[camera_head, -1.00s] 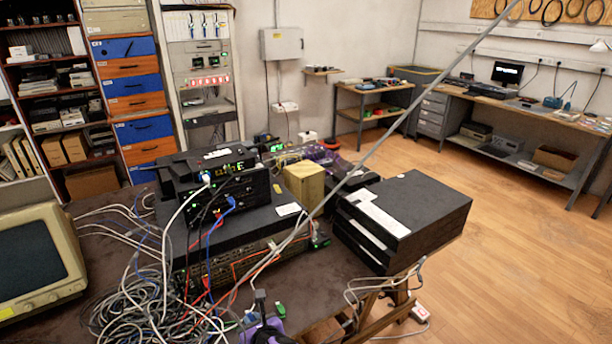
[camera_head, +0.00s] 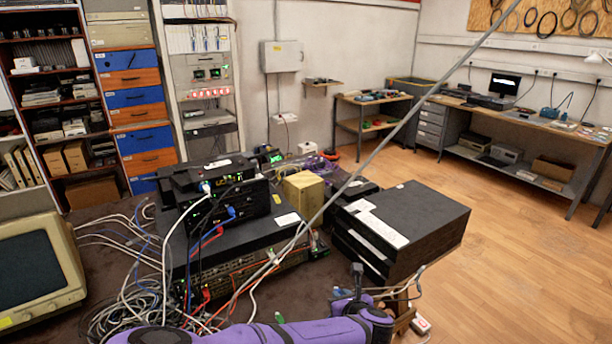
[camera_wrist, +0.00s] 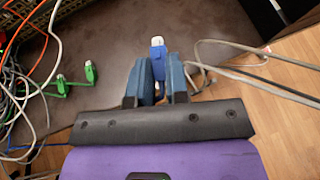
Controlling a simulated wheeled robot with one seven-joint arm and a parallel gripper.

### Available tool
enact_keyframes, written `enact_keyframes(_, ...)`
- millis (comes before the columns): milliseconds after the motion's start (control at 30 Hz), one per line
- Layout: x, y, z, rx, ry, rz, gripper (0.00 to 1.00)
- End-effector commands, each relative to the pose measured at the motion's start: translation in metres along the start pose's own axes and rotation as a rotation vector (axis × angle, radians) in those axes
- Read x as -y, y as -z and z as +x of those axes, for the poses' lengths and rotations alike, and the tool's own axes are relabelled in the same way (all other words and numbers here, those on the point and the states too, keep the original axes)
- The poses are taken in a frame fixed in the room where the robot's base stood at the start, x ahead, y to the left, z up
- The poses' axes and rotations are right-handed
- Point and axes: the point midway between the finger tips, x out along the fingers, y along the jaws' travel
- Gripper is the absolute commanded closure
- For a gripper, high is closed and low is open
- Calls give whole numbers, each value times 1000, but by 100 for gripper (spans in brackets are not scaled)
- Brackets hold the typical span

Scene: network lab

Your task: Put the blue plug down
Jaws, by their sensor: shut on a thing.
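The blue plug (camera_wrist: 158,48) with a clear tip shows in the wrist view, held upright in the picture between the two blue-grey fingers. My gripper (camera_wrist: 160,62) is shut on it, over the brown table top (camera_wrist: 115,45). The plug's lower part is hidden between the fingers. In the head view my purple arm lies along the bottom edge, and I cannot make out the held plug there. Another blue plug (camera_head: 231,212) sits in the front of the black device on the stack.
Two green plugs (camera_wrist: 89,71) lie left of the gripper in the wrist view. Grey cables (camera_wrist: 240,62) loop at the right, by the table edge. A cable tangle (camera_head: 125,300), black boxes (camera_head: 425,210) and a monitor (camera_head: 35,265) crowd the table. Bare table shows ahead of the fingers.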

Motion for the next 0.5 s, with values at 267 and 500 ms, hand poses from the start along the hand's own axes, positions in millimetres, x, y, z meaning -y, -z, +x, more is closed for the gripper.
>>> enact_keyframes(267,118,-24,-4,1,126,66,100)
enact_keyframes(500,189,-40,-6,1,198,108,100)
